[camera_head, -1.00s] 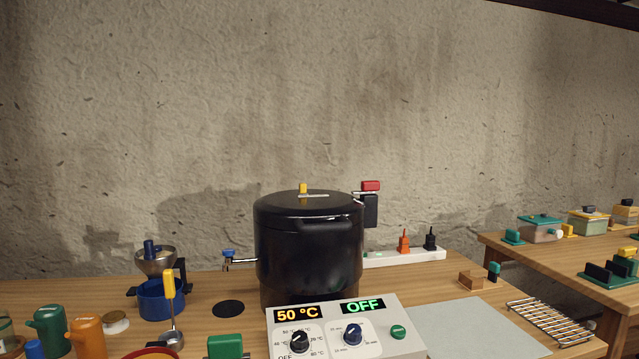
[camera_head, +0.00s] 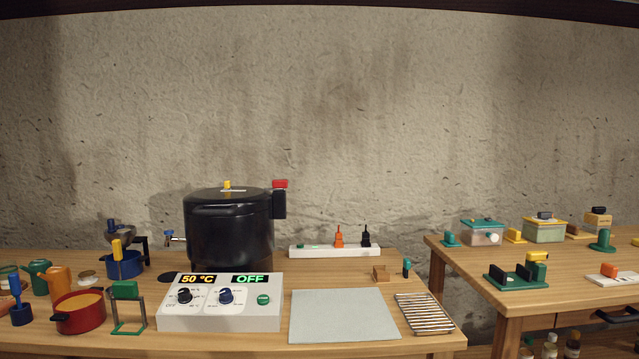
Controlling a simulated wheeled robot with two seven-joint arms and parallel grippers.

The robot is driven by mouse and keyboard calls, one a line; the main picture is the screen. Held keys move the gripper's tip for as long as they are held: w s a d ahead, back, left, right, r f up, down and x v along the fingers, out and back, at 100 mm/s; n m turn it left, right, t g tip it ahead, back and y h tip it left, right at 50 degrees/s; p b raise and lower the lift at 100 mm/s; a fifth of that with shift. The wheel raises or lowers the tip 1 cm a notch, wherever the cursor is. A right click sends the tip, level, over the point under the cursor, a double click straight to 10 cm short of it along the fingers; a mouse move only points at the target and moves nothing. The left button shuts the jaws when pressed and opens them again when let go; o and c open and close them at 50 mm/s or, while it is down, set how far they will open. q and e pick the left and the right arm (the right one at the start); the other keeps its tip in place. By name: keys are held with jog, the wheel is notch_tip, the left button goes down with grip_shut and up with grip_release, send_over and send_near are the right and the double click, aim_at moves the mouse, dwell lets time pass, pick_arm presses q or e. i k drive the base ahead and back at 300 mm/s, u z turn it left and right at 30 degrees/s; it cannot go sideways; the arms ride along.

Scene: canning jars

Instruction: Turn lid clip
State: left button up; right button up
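A large black pot (camera_head: 228,232) with a black lid (camera_head: 228,196) stands at the back left of the table. A yellow knob (camera_head: 227,185) with a thin light bar sits on top of the lid. A red-topped clip (camera_head: 280,184) with a black body (camera_head: 279,204) is on the right side of the pot at the lid's edge. I cannot tell which of these is the lid clip. Neither of my grippers is in view.
A control box (camera_head: 222,316) reading 50 °C and OFF stands in front of the pot. A grey mat (camera_head: 345,316), wire rack (camera_head: 424,313) and power strip (camera_head: 310,251) lie to the right. A red pot (camera_head: 80,314) is at left. A gap separates the second table (camera_head: 455,256).

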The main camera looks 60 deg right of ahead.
aim_at(278, 185)
jog(key=k, duration=0.1)
jog(key=z, duration=1.35)
